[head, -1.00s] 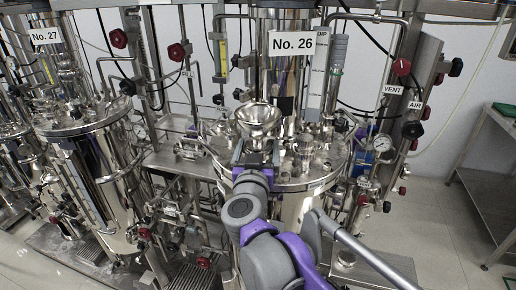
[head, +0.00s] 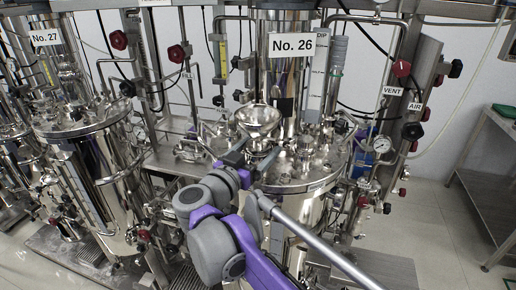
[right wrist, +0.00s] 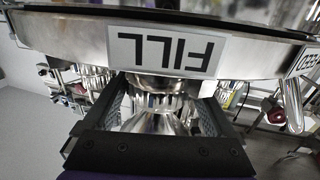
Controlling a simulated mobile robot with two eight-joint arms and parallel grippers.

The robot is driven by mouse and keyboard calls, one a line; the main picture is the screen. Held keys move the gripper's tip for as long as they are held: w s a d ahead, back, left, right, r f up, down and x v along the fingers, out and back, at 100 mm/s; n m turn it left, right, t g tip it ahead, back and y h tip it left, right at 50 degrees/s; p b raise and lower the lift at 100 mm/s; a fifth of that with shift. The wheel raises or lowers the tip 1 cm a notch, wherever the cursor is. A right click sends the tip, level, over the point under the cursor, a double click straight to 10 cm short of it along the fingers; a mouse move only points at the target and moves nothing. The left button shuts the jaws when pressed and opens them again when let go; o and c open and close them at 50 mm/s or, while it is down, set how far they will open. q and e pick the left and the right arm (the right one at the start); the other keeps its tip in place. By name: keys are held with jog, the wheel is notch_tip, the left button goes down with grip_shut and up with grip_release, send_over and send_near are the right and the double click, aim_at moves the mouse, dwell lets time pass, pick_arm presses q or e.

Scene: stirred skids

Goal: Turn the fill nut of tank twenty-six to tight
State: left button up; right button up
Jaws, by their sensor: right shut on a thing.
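The tank with the "No. 26" sign (head: 298,44) stands in the middle of the head view, with a shiny round lid (head: 312,182). A steel funnel (head: 258,122) sits above the lid's front left. My right gripper (head: 246,153) is just below the funnel. In the right wrist view its dark jaws (right wrist: 155,118) are shut around the shiny fill nut (right wrist: 152,104), under a plate with an upside-down "FILL" label (right wrist: 167,52). The nut is hidden in the head view by the gripper and funnel. My left gripper is out of view.
Tank No. 27 (head: 95,150) stands at the left. Valves with red knobs and pipes surround tank 26, with "VENT" (head: 392,91) and "AIR" (head: 415,106) labels at its right. A metal table (head: 485,190) stands at the far right, with open floor (head: 440,215) before it.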

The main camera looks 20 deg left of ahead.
jog(key=shift+m+h, duration=0.3)
jog(key=shift+h, duration=0.2)
jog(key=o, duration=1)
jog(key=shift+o, duration=0.2)
jog(key=v, duration=1)
jog(key=shift+s+b, duration=0.4)
jog(key=shift+b, duration=0.05)
jog(key=shift+r, duration=0.1)
